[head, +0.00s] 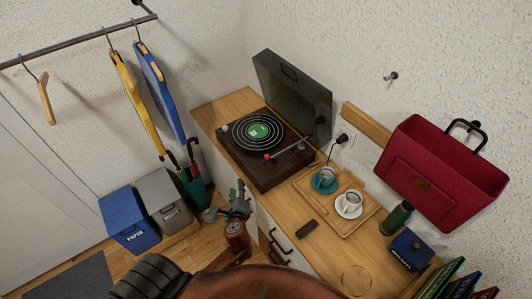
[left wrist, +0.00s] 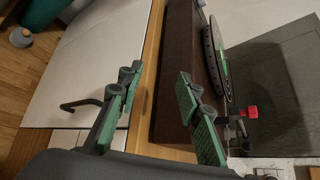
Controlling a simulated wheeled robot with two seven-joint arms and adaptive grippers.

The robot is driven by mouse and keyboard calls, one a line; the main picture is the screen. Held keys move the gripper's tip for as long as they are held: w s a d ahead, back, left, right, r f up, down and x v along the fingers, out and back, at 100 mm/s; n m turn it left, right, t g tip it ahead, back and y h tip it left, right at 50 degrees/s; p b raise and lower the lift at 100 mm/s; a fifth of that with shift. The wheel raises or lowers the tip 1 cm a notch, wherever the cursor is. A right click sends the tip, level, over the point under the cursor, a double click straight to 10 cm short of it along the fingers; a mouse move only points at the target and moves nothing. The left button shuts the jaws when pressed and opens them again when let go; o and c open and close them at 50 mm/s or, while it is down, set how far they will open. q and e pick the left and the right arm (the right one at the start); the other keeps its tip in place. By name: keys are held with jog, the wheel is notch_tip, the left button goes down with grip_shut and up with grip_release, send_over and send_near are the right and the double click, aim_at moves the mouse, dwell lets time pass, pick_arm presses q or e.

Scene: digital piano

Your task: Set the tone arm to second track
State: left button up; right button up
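The dark brown turntable (head: 245,168) stands on the wooden counter with its smoky lid raised. A black record (head: 243,143) with light rings and a green label lies on it; its edge also shows in the left wrist view (left wrist: 211,52). The tone arm (head: 288,151) slants across the front right, its red end (head: 267,156) near the record's front edge. A red part shows in the left wrist view (left wrist: 250,112). My left gripper (head: 241,192) is open and empty, in front of the turntable and apart from the tone arm. My right gripper is not in view.
A wooden tray (head: 338,228) with a teal cup (head: 325,176) and a white cup (head: 350,200) stands right of the turntable. A dark small block (head: 307,229) lies on the counter. The raised lid (head: 292,92) stands behind the record. Drawer handles jut from the counter's front.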

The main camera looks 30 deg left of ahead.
aim_at(266, 158)
pick_arm(q)
jog(key=w+d+r+m+t, duration=0.2)
jog(key=r+m, duration=0.1)
jog(key=m, duration=0.1)
jog(key=w+d+r+m+t+h, duration=0.1)
jog(key=w+d+r+m+t, duration=0.1)
jog(key=w+d+r+m, duration=0.1)
jog(key=w+d+r+m+t, duration=0.1)
jog(key=w+d+r+m, duration=0.1)
jog(key=m, duration=0.3)
jog(key=shift+w+d+r+m+t, duration=0.3)
jog(key=shift+w+r+t, duration=0.1)
jog(key=shift+w+r, duration=0.2)
jog(key=shift+m+h, duration=0.3)
jog(key=shift+m, duration=0.1)
jog(key=x, duration=0.6)
jog(key=shift+w+d+p, duration=0.15)
jog(key=shift+w+p, duration=0.15)
jog(key=shift+p, duration=0.05)
jog(key=shift+w+a, duration=0.2)
jog(key=shift+w, duration=0.3)
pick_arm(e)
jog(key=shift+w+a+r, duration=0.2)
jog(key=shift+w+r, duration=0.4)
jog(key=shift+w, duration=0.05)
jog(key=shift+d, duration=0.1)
pick_arm(q)
jog(key=shift+c, duration=0.6)
